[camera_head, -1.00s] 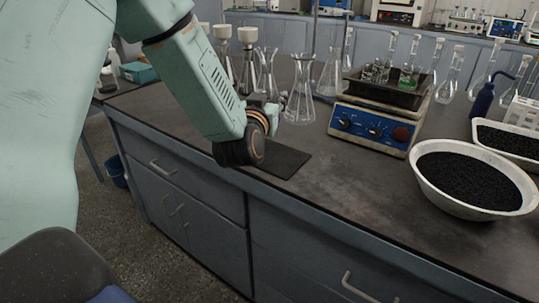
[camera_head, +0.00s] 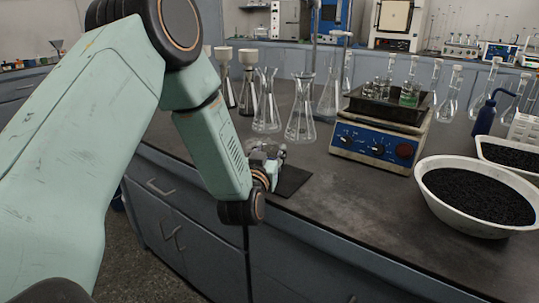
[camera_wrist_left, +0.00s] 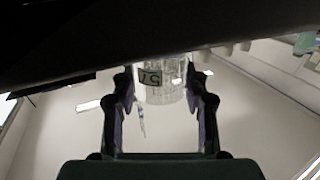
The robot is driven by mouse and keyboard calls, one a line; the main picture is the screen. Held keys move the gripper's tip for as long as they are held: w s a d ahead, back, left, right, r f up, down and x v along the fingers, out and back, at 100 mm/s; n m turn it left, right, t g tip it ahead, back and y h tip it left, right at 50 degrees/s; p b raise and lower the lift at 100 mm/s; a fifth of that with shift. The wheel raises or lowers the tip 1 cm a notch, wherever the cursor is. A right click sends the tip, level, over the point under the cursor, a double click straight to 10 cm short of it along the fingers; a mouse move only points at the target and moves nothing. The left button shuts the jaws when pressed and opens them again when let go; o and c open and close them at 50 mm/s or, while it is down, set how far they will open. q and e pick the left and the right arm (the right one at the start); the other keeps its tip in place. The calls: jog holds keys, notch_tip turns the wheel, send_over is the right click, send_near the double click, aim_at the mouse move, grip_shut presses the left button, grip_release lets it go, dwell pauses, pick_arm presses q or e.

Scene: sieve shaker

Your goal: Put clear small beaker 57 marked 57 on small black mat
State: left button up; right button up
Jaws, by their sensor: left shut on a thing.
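My left gripper (camera_head: 272,158) is over the bench near its front edge, partly hidden behind my own forearm and wrist. In the left wrist view its two fingers (camera_wrist_left: 163,92) are shut on the clear small beaker (camera_wrist_left: 163,84), whose dark-framed label reads like 57 turned over. In the head view the beaker is too small and covered to make out clearly. The small black mat (camera_head: 291,181) lies flat on the bench at the front edge, just right of and below the gripper, partly covered by it. My right gripper is not in view.
Glass flasks (camera_head: 301,112) stand behind the gripper. A blue-fronted hotplate (camera_head: 372,149) with a black tray of beakers stands to the right. A white bowl of black grains (camera_head: 475,198) is farther right. The bench between mat and bowl is clear.

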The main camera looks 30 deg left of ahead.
pick_arm(q)
jog(key=shift+s, duration=0.1)
jog(key=o, duration=1.2)
jog(key=shift+f, duration=0.15)
jog(key=shift+c, duration=0.2)
jog(key=shift+o, duration=0.2)
jog(key=shift+r, duration=0.3)
jog(key=p+v, duration=0.1)
jog(key=v, duration=1.1)
jog(key=shift+p, duration=0.35)
jog(key=shift+f, duration=0.1)
